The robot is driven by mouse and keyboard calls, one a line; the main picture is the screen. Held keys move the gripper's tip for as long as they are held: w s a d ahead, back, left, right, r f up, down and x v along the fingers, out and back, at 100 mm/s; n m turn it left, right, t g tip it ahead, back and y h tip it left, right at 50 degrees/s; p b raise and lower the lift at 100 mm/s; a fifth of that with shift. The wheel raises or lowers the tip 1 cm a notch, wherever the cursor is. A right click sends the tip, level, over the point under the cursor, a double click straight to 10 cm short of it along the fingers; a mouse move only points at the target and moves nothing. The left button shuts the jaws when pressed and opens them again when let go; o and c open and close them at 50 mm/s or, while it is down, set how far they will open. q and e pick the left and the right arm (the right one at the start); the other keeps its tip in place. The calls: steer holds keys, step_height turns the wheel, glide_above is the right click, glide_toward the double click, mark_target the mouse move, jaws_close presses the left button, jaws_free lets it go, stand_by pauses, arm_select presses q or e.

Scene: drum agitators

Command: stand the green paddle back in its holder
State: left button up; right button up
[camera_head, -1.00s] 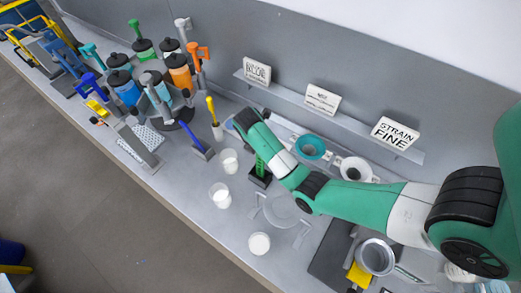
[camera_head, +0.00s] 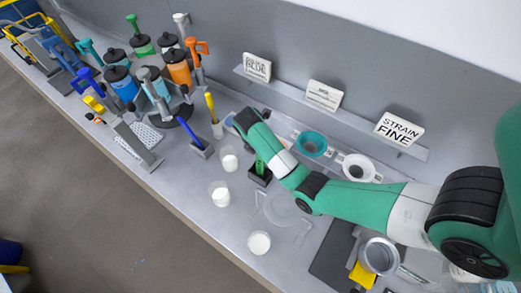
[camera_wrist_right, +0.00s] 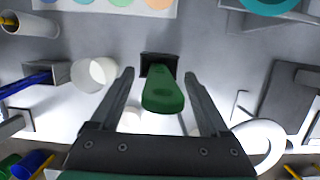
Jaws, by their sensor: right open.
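The green paddle (camera_head: 260,164) stands in a small black holder (camera_head: 260,179) on the bench in the head view, below my right arm. In the right wrist view, the paddle (camera_wrist_right: 162,95) has its broad green end toward the camera and its far end at the dark holder (camera_wrist_right: 146,58). My right gripper (camera_wrist_right: 158,76) is open, with one finger on each side of the paddle and a visible gap to both. The paddle's lower end is hidden inside the holder. My left gripper is not in view.
White cups (camera_head: 220,193) stand left of the holder, and a blue-handled tool stands in a grey holder (camera_head: 202,149). A clear stand (camera_head: 282,209) is close on the right. Lidded drums (camera_head: 179,69) stand farther left.

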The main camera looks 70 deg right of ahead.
steer(key=p+v, duration=1)
steer(key=v, duration=0.1)
steer(key=shift+r+p, duration=0.3)
steer(key=shift+p, duration=0.05)
steer(key=shift+a, duration=0.1)
